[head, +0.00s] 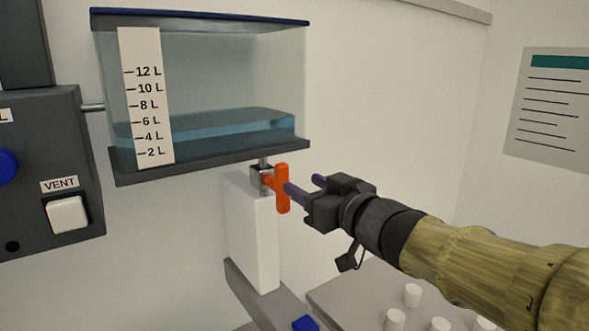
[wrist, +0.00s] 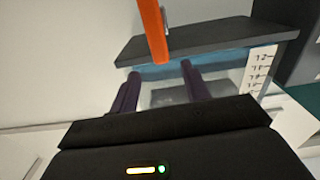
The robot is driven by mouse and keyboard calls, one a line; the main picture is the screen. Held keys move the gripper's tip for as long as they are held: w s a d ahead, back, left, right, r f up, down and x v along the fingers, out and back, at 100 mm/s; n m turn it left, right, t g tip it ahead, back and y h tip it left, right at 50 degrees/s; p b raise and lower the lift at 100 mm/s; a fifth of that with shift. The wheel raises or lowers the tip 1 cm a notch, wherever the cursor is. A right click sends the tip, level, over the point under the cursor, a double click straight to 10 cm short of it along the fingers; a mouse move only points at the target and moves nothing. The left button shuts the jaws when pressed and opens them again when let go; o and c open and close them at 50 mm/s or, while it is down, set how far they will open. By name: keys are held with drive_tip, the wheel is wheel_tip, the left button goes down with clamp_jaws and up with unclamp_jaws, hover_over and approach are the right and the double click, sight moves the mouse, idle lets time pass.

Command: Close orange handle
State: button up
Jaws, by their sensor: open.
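The orange handle (head: 283,188) is an upright bar on a small metal valve (head: 262,178) under the clear tank (head: 225,85). My gripper (head: 304,185) is open and empty, just right of the handle in the head view. One dark purple fingertip comes up close to the bar; I cannot tell whether it touches. In the wrist view the orange handle (wrist: 152,28) comes down from the top edge, and its lower end lies between the lines of the two fingertips of my gripper (wrist: 160,73), beyond them. The tank holds blue liquid, with its surface between the 4 L and 6 L marks.
A white block (head: 252,235) stands under the valve on a grey ledge (head: 258,300). A dark panel (head: 40,150) with a VENT switch (head: 68,214) is at left. Several white cups (head: 412,295) stand on a table at lower right.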

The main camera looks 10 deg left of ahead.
sight(285, 174)
drive_tip(key=p+x, duration=0.2)
drive_tip(key=x, duration=0.7)
drive_tip(key=c, duration=1)
